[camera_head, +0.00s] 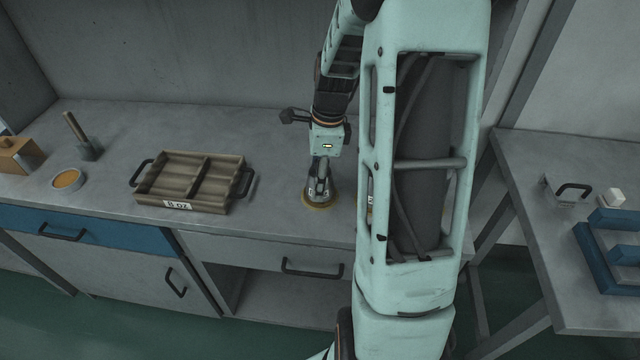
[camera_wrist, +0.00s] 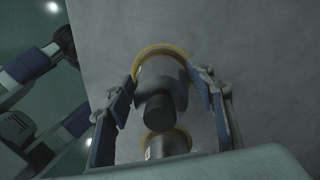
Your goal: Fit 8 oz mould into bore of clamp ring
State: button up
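A dark grey, knobbed mould with a yellow-orange ring around its base (camera_head: 319,204) stands on the bench, and a small pale label shows on its side. In the wrist view the same mould (camera_wrist: 158,80) lies between my fingers, its dark knob facing the camera. My gripper (camera_head: 320,180) is low over it, and in the wrist view its fingertips (camera_wrist: 163,82) flank the body closely. I cannot tell whether they press on it. A second similar ringed piece (camera_wrist: 168,144) stands beside it, mostly hidden by my arm in the head view. I cannot make out a separate clamp ring.
An empty two-compartment wooden tray (camera_head: 181,183) labelled "8 oz" stands to the left. Further left are a round dish (camera_head: 68,180), a brush-like tool (camera_head: 82,140) and an orange-brown box (camera_head: 17,155).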

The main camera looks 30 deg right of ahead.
jog(key=c, duration=1.2)
jog(key=shift+r, duration=0.1)
